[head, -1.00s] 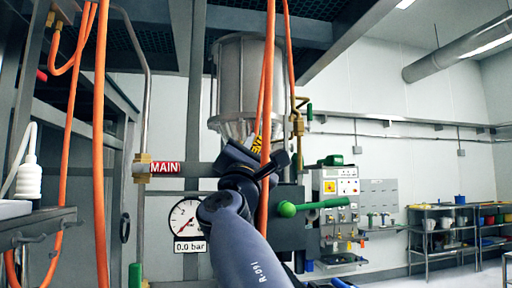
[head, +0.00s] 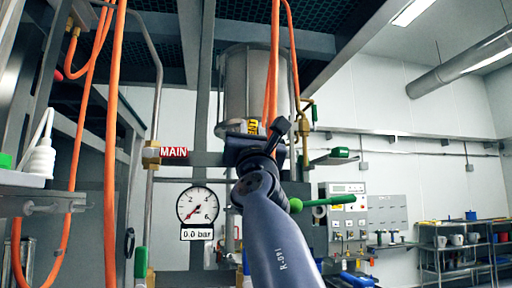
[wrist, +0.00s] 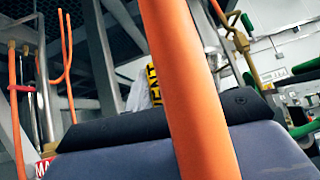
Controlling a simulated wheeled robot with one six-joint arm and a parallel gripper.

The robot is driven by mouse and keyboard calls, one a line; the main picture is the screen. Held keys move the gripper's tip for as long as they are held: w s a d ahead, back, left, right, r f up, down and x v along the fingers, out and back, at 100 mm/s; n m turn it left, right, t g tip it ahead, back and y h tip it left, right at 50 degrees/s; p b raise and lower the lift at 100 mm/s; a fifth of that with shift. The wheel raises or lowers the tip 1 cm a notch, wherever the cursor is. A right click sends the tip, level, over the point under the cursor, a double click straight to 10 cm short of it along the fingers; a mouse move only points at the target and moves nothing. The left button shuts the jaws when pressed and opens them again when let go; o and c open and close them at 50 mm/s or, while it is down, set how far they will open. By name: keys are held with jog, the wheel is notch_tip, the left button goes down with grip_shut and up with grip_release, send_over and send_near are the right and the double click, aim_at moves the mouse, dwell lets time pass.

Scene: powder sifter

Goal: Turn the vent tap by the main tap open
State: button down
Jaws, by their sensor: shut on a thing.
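The red MAIN sign (head: 174,152) is beside a brass fitting (head: 152,155) on a vertical pipe at left in the head view. A yellow label (head: 252,127), its lettering partly covered, is just above my gripper (head: 258,145); it also shows in the wrist view (wrist: 154,86). My gripper is shut at this label, right of the MAIN sign. What it grips, apparently the vent tap's handle, is hidden behind its dark body. The round gauge (head: 198,204) below reads 0.0 bar.
Orange hoses (head: 275,60) hang at my gripper; one crosses close before the wrist camera (wrist: 190,90). A green-handled lever (head: 325,202) sticks out right of my arm. A hopper (head: 245,85) is above. Shelves (head: 455,245) stand at far right.

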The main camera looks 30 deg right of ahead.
jog(key=shift+w+a+n+t+y+b, duration=0.1)
jog(key=shift+a+n+t+y+b, duration=0.15)
jog(key=shift+n+y, duration=0.35)
jog(key=shift+n+t+y+b, duration=0.15)
jog(key=shift+n+y+b, duration=0.15)
jog(key=shift+n+y, duration=0.3)
jog(key=c, duration=1.3)
grip_release()
jog(key=shift+f, duration=0.1)
jog(key=b+v, duration=0.7)
jog(key=v, duration=0.3)
jog(key=shift+s+a+f, duration=0.1)
jog(key=shift+s+f, duration=0.1)
jog(key=shift+s, duration=0.1)
